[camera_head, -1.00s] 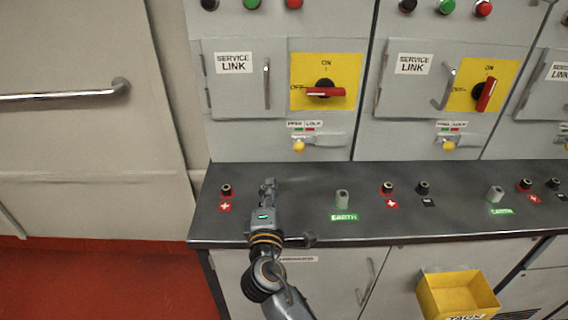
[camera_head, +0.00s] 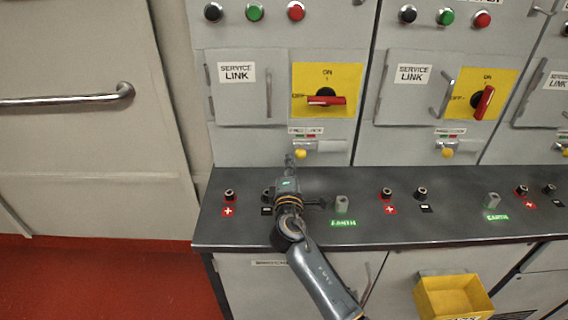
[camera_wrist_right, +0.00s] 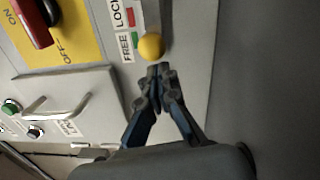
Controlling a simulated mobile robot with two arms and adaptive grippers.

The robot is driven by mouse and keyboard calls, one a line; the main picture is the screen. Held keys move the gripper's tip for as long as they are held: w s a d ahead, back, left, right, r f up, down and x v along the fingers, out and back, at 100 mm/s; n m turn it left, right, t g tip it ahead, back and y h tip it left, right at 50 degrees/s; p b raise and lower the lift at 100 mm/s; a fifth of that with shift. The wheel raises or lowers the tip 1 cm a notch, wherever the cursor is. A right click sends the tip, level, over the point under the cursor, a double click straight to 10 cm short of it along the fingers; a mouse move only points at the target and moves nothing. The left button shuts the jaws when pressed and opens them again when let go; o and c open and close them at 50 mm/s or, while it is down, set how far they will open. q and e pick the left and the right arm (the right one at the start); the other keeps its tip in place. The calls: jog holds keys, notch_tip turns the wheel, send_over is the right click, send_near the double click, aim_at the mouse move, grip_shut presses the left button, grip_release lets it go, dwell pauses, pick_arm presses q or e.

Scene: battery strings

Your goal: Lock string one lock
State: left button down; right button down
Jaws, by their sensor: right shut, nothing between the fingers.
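The string one lock is a small sliding bolt with a yellow knob (camera_head: 300,153) under the FREE/LOCK label on the left cabinet. In the right wrist view the yellow knob (camera_wrist_right: 151,46) sits by the green mark at the FREE side of the label (camera_wrist_right: 128,30). My right gripper (camera_head: 290,160) is shut and empty, its fingertips just below and left of the knob in the head view. In the right wrist view the fingertips (camera_wrist_right: 158,72) are very close to the knob; contact cannot be told. My left gripper is not in view.
Above the lock is a red rotary switch (camera_head: 326,100) turned to OFF. Below, the grey ledge (camera_head: 250,235) carries terminals and an earth post (camera_head: 341,204). A yellow box (camera_head: 453,298) hangs at the lower right. A second lock knob (camera_head: 446,153) is on the cabinet to the right.

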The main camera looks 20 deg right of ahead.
jog(key=shift+s+d+p, duration=0.2)
jog(key=shift+s+d, duration=0.05)
jog(key=shift+d, duration=0.65)
jog(key=shift+s+d+p, duration=0.15)
jog(key=shift+s+d, duration=0.05)
jog(key=shift+d, duration=0.65)
jog(key=shift+f, duration=0.1)
